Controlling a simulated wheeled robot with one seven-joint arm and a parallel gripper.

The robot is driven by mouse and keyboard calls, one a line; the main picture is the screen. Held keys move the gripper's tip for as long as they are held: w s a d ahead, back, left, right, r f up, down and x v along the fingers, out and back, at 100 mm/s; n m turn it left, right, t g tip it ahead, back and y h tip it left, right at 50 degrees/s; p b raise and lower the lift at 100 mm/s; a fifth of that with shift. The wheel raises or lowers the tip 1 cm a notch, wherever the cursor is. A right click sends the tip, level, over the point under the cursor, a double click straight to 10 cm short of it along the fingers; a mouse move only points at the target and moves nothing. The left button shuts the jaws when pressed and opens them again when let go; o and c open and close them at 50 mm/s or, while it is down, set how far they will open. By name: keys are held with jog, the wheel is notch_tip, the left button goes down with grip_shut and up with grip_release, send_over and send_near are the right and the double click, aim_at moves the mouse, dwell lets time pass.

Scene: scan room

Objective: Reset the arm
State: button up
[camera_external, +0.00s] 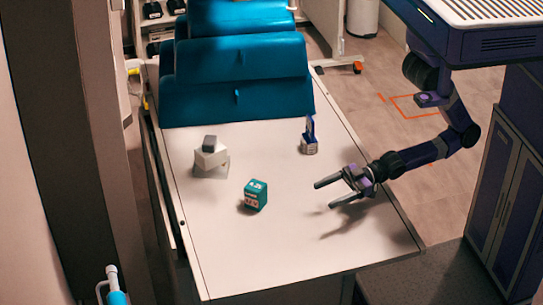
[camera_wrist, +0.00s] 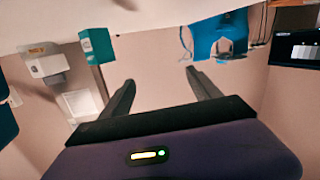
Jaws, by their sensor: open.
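My gripper (camera_external: 326,193) is open and empty over the right part of the white table (camera_external: 300,253). Its fingers point left in the external view. In the wrist view my gripper (camera_wrist: 160,90) shows two spread dark fingers with nothing between them. My arm reaches in from the upper right. A teal box (camera_external: 255,195) stands on the table to the left of the fingertips, apart from them.
Blue cushions (camera_external: 235,65) cover the table's far end. A dark cabinet (camera_external: 503,185) stands at the right. The table's near part is clear.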

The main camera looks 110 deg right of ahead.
jog(key=s+d+m+g+h, duration=0.1)
jog(key=s+d, duration=0.3)
jog(key=s, duration=0.5)
jog(key=s+d+m+h, duration=0.2)
jog(key=s+d, duration=0.2)
jog(key=s, duration=0.5)
jog(key=shift+d+r+g, duration=0.15)
jog(key=shift+r+g, duration=0.05)
jog(key=shift+g, duration=0.2)
